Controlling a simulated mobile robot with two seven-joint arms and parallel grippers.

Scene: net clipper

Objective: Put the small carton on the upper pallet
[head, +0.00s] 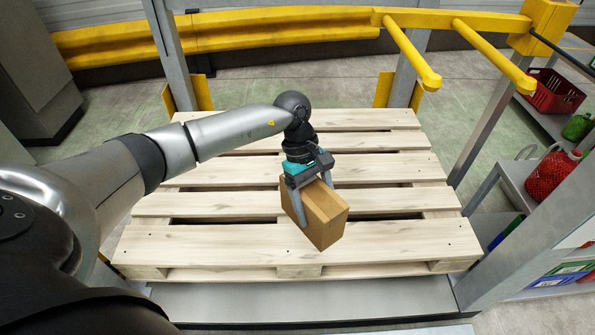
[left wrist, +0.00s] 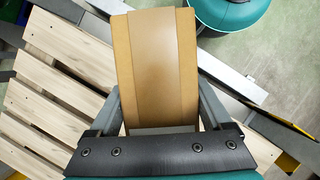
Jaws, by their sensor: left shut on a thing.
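The small carton (head: 322,217) is a brown cardboard box. My left gripper (head: 314,206) is shut on it, with one finger on each side. The carton hangs tilted over the front right part of the wooden pallet (head: 220,240); I cannot tell whether its lower corner touches the slats. In the left wrist view the carton (left wrist: 155,70) fills the middle between the fingers of my left gripper (left wrist: 158,108), and the pallet's slats (left wrist: 50,80) lie to the left. The pallet looks empty. My right gripper is not in view.
A grey platform (head: 300,300) lies under the pallet's front edge. Grey metal posts (head: 490,110) and yellow bars (head: 415,60) stand at the right and back. A red basket (head: 553,92) and a red container (head: 552,175) are on the right shelves. The pallet's slats are clear.

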